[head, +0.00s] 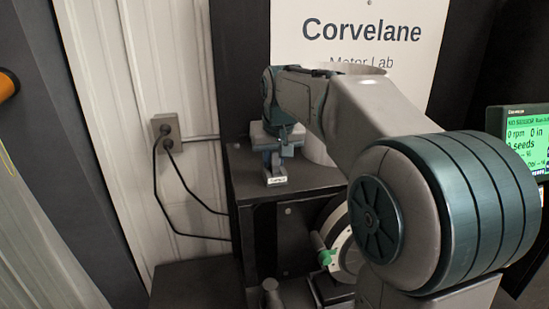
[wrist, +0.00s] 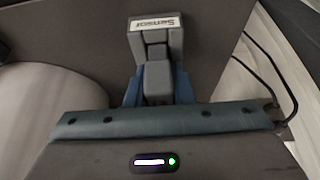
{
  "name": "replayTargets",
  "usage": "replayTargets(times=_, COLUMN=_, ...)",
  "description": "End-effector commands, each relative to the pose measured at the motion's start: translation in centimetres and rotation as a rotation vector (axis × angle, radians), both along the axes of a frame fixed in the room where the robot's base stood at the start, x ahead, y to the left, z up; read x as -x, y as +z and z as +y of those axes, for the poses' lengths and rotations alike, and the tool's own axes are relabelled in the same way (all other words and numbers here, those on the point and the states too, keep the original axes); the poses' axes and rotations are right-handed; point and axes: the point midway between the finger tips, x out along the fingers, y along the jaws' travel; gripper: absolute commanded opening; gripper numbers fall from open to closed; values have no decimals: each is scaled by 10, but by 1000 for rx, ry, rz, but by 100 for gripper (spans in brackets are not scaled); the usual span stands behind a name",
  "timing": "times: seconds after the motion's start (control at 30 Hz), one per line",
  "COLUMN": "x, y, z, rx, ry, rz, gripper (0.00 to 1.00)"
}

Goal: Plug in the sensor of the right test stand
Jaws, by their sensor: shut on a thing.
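My gripper (head: 279,158) points down over the front left of the black stand's top (head: 300,184). In the wrist view its blue fingers (wrist: 158,92) are shut on a grey plug (wrist: 157,76). A grey block with a white label (wrist: 154,23) lies directly in line with the plug. That label also shows in the head view (head: 277,180), just below my fingers near the stand's edge. Whether the plug is seated in the block or only touches it, I cannot tell. A green monitor (head: 520,140) at the right reads "NO SENSOR", partly cut off.
A seed meter disc with a green part (head: 326,257) sits below the stand's top, partly behind my arm. A wall outlet (head: 165,130) with black cables is at the left. A Corvelane sign (head: 350,30) hangs behind.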

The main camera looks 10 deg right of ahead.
Motion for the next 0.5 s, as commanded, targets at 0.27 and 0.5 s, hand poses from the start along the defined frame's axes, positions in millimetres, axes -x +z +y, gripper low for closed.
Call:
replayTargets(times=0.27, x=4, y=-22, z=-1, rx=-3, ry=-1, rz=41, gripper=0)
replayTargets(times=0.5, x=4, y=-26, z=-1, rx=-3, ry=-1, rz=41, gripper=0)
